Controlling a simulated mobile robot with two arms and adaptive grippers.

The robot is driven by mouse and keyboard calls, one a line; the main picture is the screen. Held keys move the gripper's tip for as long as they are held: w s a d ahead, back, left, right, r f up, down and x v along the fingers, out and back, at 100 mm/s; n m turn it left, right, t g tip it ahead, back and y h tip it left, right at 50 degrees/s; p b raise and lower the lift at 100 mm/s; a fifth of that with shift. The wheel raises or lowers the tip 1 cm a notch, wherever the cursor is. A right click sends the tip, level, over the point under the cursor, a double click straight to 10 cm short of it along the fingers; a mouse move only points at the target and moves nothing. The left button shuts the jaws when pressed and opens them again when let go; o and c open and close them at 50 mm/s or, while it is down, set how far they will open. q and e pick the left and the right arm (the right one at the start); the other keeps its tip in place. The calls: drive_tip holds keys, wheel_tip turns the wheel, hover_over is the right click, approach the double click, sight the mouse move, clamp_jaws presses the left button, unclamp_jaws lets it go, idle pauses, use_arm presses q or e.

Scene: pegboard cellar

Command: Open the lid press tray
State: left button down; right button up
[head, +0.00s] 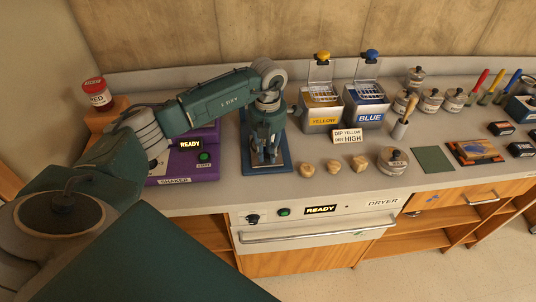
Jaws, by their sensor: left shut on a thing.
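The lid press (281,169) has a blue base plate on the counter, left of the middle of the head view. My left gripper (264,158) reaches down over it from above, with the arm coming in from the left. Its jaws are shut on a part low at the press, most likely the tray's handle, but the fingers and wrist hide most of it. How far out the tray stands cannot be told. My right gripper is not in view.
A purple shaker (188,164) stands close left of the press. Yellow (321,112) and blue (365,106) dispensers stand behind to the right. The dryer drawer (318,220) below is shut.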

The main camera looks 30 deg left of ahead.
use_arm(q)
drive_tip(key=shift+w+r, duration=0.2)
drive_tip(key=c, duration=1.9)
unclamp_jaws()
drive_tip(key=shift+w+a+f, duration=0.2)
drive_tip(key=shift+w+a, duration=0.05)
drive_tip(key=shift+a, duration=0.1)
drive_tip(key=shift+o, duration=0.2)
drive_tip(key=shift+s+d+r, duration=0.1)
drive_tip(key=shift+r, duration=0.2)
wheel_tip(320, 180, up, 12)
drive_tip(key=shift+f, duration=0.2)
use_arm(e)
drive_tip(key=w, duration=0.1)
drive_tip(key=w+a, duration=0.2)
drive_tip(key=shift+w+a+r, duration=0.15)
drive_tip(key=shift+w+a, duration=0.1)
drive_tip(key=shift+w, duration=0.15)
